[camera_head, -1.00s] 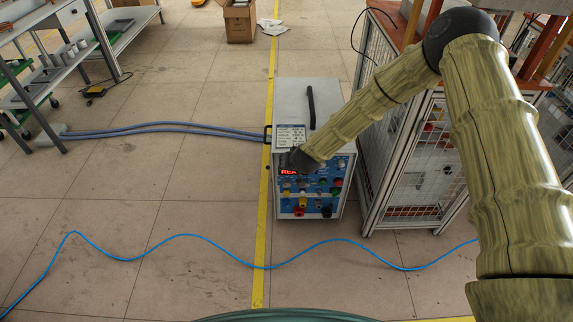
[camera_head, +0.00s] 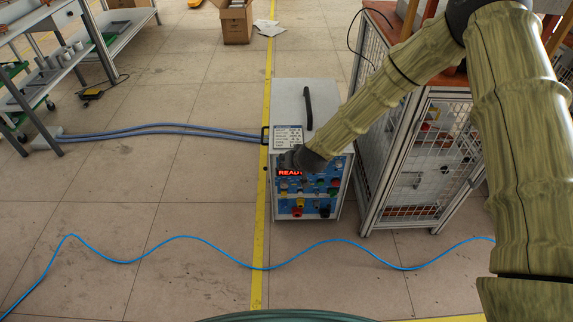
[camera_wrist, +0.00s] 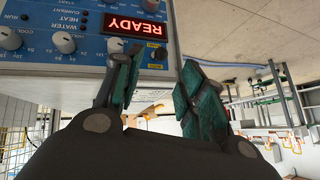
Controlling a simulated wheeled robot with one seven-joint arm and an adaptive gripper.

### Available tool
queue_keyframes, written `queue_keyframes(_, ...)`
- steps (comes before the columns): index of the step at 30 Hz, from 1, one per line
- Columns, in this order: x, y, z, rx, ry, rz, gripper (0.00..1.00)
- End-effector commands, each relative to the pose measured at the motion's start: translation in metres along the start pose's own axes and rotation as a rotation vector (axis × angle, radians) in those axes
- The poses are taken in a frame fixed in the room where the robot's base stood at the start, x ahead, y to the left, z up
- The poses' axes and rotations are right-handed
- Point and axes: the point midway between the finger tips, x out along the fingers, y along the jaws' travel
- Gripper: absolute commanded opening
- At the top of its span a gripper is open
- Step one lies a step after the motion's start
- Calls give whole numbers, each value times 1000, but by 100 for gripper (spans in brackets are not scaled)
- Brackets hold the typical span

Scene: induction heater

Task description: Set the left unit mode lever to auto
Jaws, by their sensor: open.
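The induction heater unit (camera_head: 308,100) is a grey box on the floor with a blue front panel, seen in the head view. The panel has several knobs and coloured buttons, and a red display (camera_head: 290,172) reading READY. The wrist view shows the panel upside down, with the display (camera_wrist: 134,27) and white knobs (camera_wrist: 64,42) on it. My gripper (camera_wrist: 156,82) is open and empty, its two dark green fingers close to the panel near the display. In the head view my wrist covers part of the panel's top edge.
A caged metal frame (camera_head: 415,165) stands close on the right of the unit. Blue-grey hoses (camera_head: 160,129) run left from it. A thin blue cable (camera_head: 185,237) crosses the floor in front. A shelf rack (camera_head: 75,60) stands at the far left.

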Motion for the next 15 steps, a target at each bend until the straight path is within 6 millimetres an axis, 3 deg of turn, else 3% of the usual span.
queue_keyframes(6, -30, 1, -1, 0, 0, 0, 40)
queue_keyframes(15, -47, 1, 0, 1, 1, 1, 40)
